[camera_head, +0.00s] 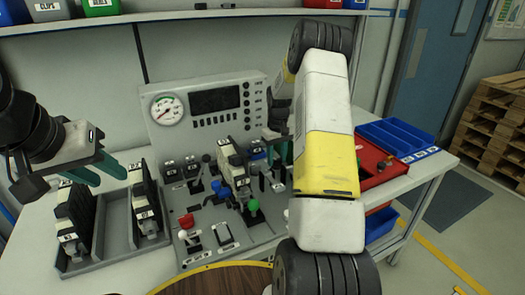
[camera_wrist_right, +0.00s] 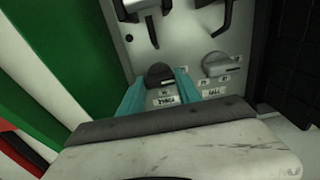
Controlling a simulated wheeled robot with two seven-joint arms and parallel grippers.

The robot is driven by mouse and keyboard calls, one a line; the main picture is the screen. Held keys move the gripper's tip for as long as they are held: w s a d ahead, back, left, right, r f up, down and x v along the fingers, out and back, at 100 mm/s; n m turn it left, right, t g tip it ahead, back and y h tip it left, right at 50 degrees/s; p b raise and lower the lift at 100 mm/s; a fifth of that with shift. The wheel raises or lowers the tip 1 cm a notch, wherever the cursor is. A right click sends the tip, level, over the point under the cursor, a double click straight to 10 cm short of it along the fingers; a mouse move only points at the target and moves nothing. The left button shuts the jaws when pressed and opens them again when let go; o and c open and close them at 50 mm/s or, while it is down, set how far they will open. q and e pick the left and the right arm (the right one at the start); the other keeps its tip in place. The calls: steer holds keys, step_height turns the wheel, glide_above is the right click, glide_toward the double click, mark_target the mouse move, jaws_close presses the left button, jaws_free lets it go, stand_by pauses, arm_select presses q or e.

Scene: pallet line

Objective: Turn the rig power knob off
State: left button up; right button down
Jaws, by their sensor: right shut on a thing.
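The test rig (camera_head: 245,72) stands on the bench, with a gauge, a dark screen and a sloped panel of levers and knobs. My right gripper (camera_head: 283,150) reaches down to the panel's right side, and my own arm hides much of that area. In the right wrist view, my right gripper's teal fingers (camera_wrist_right: 158,88) are shut on a black knob (camera_wrist_right: 158,72), one finger on each side. The label below it is too blurred to read surely, so I cannot tell if it is the power knob. My left gripper (camera_head: 98,174) is open and empty above the left rack.
A grey lever knob (camera_wrist_right: 224,64) sits just right of the held knob. A dark rack (camera_head: 105,235) with black and white modules stands at the left. A red tray (camera_head: 372,160) and a blue bin (camera_head: 405,137) are at the right. Red and green-topped levers stand at the panel's front.

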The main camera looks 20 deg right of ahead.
steer(key=shift+r, duration=0.1)
steer(key=c, duration=0.8)
jaws_free()
steer(key=shift+c, duration=0.2)
step_height(320, 180, up, 8)
steer(key=shift+f, duration=0.15)
